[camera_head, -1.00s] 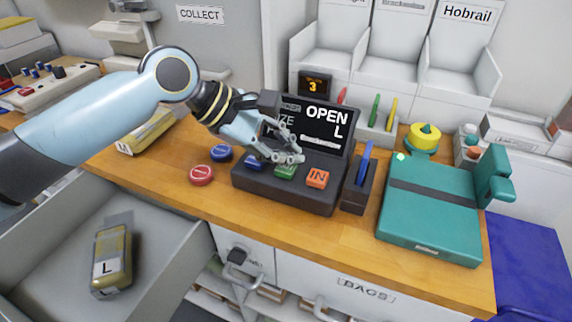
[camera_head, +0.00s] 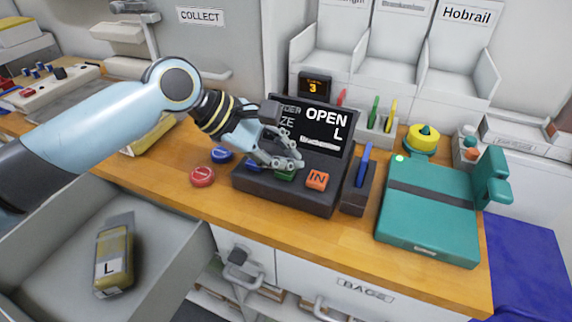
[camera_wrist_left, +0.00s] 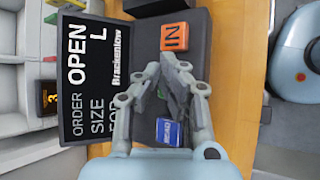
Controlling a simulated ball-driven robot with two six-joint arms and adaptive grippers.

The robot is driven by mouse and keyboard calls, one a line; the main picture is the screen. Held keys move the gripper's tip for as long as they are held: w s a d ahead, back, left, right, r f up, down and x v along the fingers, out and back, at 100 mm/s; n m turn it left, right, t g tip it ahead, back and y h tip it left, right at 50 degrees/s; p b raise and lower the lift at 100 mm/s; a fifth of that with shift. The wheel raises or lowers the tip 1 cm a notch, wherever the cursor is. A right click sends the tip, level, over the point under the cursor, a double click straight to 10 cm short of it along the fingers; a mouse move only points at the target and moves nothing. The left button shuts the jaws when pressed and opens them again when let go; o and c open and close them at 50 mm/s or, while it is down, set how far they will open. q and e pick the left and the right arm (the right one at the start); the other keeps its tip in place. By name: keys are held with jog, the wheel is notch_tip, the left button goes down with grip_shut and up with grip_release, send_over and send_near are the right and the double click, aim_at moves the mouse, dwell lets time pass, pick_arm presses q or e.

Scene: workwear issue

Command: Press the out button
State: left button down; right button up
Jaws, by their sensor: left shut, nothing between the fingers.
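A dark control console (camera_head: 321,197) stands on the wooden counter with an orange IN button (camera_head: 317,180), a green button (camera_head: 284,177) and a blue button (camera_head: 254,166) in a row. The green button is mostly covered by my left gripper and its label cannot be read. My left gripper (camera_head: 297,164) is shut and empty, with its fingertips over the green button and left of the IN button. Contact cannot be told. In the left wrist view, the shut fingers (camera_wrist_left: 172,68) lie between the IN button (camera_wrist_left: 174,37) and the blue button (camera_wrist_left: 167,132). My right gripper is not in view.
The console screen (camera_head: 318,125) reads OPEN and L. A pen holder (camera_head: 355,195) stands right of the console, a teal device (camera_head: 430,215) further right. Red (camera_head: 202,177) and blue (camera_head: 221,154) round buttons lie left. An open drawer (camera_head: 175,245) holds a pouch marked L (camera_head: 113,255).

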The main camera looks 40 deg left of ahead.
aim_at(287, 172)
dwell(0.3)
pick_arm(q)
jog(key=shift+f, duration=0.55)
dwell(0.3)
dwell(0.3)
jog(key=shift+r+p, duration=0.95)
jog(key=shift+p, duration=0.55)
notch_tip(287, 172, up, 5)
jog(key=p, duration=0.7)
jog(key=shift+r, duration=0.1)
jog(key=shift+s, duration=0.1)
